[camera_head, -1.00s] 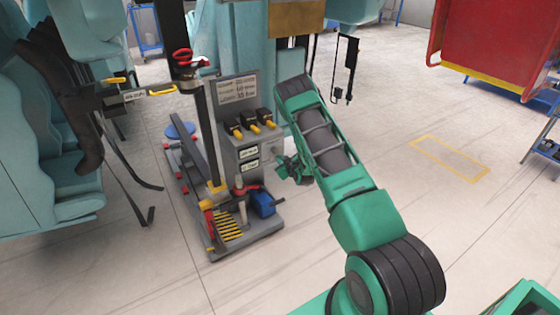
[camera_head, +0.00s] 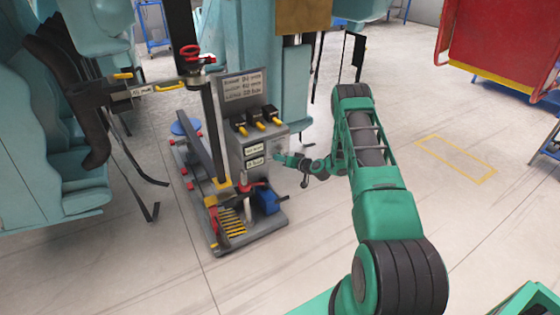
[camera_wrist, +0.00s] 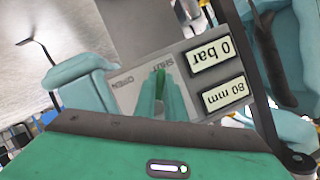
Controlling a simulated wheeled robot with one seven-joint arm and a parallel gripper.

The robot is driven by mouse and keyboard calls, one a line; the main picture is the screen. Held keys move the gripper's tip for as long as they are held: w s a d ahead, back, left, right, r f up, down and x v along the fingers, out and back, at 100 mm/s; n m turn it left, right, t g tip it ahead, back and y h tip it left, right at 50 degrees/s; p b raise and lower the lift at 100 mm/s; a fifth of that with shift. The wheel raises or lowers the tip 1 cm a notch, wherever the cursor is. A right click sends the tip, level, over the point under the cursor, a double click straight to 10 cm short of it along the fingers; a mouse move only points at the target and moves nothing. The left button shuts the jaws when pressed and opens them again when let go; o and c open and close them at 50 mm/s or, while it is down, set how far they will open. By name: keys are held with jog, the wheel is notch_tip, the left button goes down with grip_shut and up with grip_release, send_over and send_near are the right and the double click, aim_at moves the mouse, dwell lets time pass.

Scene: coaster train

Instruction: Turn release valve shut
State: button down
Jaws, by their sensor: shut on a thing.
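My gripper (camera_head: 284,158) reaches the right side of the grey control box (camera_head: 262,138). In the wrist view my gripper (camera_wrist: 162,80) has its green fingers close together over a pale plate (camera_wrist: 122,97) marked OPEN and SHUT, seen upside down. The fingertips lie close to the word SHUT, with OPEN off to the left. My gripper is shut on the release valve's handle, which the fingers mostly hide. Its exact angle cannot be told.
Two displays beside the plate read 0 bar (camera_wrist: 211,54) and 80 mm (camera_wrist: 223,95). Several black levers with yellow tips sit on the box. A black post (camera_head: 207,115) with a red handwheel (camera_head: 190,53) stands left. Teal train seats (camera_head: 40,150) are further left. The floor at right is clear.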

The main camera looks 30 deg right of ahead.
jog(key=shift+a+r+m+y, duration=0.25)
jog(key=shift+m+y, duration=0.35)
jog(key=shift+m, duration=0.3)
jog(key=c, duration=1.8)
grip_release()
jog(key=v, duration=1)
jog(key=shift+s+d+f, duration=0.1)
jog(key=shift+s+d, duration=0.05)
jog(key=shift+s, duration=0.15)
